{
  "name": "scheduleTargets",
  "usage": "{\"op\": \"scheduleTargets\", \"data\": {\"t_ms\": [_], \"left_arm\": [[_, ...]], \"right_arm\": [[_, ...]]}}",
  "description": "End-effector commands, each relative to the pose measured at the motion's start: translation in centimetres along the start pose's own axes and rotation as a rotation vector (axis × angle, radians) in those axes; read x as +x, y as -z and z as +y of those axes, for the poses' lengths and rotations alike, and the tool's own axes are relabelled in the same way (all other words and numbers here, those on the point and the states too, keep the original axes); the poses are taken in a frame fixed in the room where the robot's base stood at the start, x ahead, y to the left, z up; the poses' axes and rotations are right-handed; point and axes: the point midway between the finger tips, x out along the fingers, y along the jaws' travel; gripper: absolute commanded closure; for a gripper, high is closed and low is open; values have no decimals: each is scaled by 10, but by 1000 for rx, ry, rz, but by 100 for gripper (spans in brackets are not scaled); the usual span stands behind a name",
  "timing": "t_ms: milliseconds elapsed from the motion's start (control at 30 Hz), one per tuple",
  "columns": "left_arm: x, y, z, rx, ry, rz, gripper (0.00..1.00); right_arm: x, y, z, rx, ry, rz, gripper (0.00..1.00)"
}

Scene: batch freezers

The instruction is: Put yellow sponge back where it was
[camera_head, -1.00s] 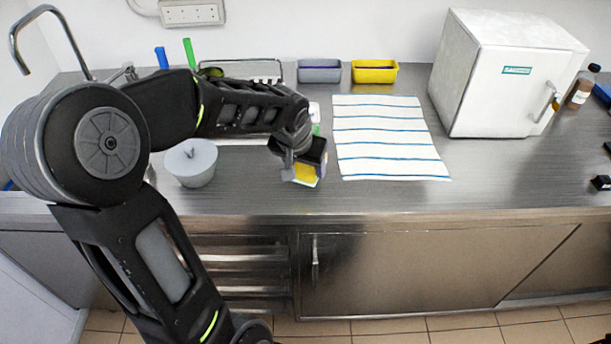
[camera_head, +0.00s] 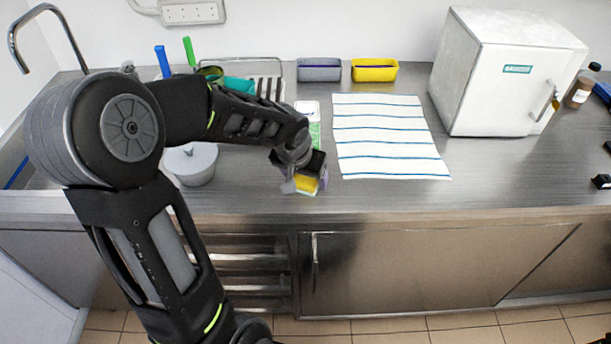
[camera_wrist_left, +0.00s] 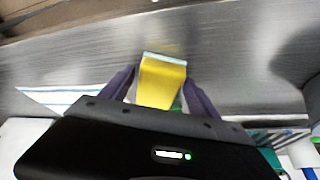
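The yellow sponge (camera_head: 306,184) has a pale end face and is between the fingers of my left gripper (camera_head: 304,180), near the front edge of the counter. In the left wrist view the sponge (camera_wrist_left: 162,82) sits between the two dark fingers of my left gripper (camera_wrist_left: 163,88), which is shut on it. I cannot tell how high the sponge is above the counter. A yellow tray (camera_head: 375,63) and a grey tray with a blue inside (camera_head: 319,64) stand by the back wall. My right gripper is not in view.
A striped cloth (camera_head: 388,136) lies right of my gripper; a white box-shaped freezer (camera_head: 505,80) stands beyond it. A grey lidded pot (camera_head: 195,172) is left. A small green and white item (camera_head: 314,132) lies behind the gripper.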

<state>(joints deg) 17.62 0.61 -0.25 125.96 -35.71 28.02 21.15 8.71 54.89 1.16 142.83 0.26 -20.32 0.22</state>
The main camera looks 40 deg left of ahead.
Motion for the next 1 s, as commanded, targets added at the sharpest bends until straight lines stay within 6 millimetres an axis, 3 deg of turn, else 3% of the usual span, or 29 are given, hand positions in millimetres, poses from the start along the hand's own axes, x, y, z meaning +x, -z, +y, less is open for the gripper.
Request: {"op": "scheduleTargets", "data": {"t_ms": [467,667,1000], "left_arm": [[-6,2,0,0,0,1,23],[-35,2,0,-2,0,6,23],[-103,2,0,1,0,5,23]], "right_arm": [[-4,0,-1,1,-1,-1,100],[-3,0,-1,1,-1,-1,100],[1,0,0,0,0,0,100]]}}
